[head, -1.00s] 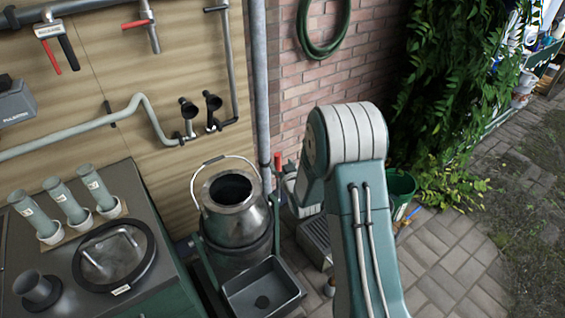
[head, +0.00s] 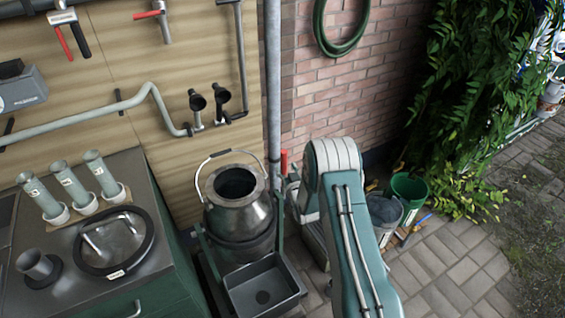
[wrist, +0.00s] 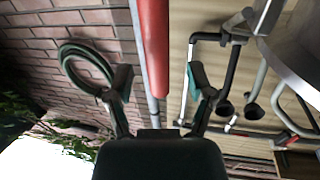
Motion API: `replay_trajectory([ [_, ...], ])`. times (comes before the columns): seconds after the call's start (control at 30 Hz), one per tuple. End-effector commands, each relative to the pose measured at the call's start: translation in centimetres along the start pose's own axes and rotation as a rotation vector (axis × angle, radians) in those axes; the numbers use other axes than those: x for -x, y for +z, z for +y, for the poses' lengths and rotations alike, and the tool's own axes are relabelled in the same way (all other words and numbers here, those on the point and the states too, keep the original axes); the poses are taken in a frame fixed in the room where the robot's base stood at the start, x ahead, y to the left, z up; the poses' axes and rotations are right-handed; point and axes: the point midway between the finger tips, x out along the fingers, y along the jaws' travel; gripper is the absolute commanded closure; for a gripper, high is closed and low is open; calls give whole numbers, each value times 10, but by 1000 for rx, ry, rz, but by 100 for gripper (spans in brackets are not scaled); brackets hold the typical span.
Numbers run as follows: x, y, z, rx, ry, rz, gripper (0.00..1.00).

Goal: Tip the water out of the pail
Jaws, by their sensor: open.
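The metal pail (head: 238,215), with a raised wire handle, stands upright in a dark green cradle (head: 205,245) behind a shallow grey basin (head: 262,289). Its mouth is dark, so I cannot tell the water level. A red grip (head: 284,161) stands upright just right of the pail. In the wrist view, which is upside down, my gripper (wrist: 160,78) is open, and the red grip (wrist: 152,45) appears between its fingers, with gaps on both sides. I cannot tell how deep it sits between them. In the head view my arm hides most of the gripper.
A bench with a round lid (head: 112,243) and several grey tubes (head: 70,185) is at left. Pipes and taps (head: 197,104) line the wall. A green bucket (head: 408,190) and a grey bucket (head: 384,212) stand right of my arm. Paving is open farther right.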

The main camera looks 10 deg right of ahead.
Motion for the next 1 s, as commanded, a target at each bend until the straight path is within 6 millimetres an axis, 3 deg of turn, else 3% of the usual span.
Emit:
replay_trajectory([
  [0.23, -29, 0, -3, 3, 0, -1, 31],
  [0.57, -34, 0, -3, 3, 1, -1, 31],
  [0.6, -34, 0, -2, 2, 1, -1, 35],
  [0.73, -34, 0, -1, 1, 1, -1, 93],
  [0.77, -34, 0, -1, 1, 0, -1, 100],
  [1.0, -34, 0, -1, 2, 3, 1, 100],
])
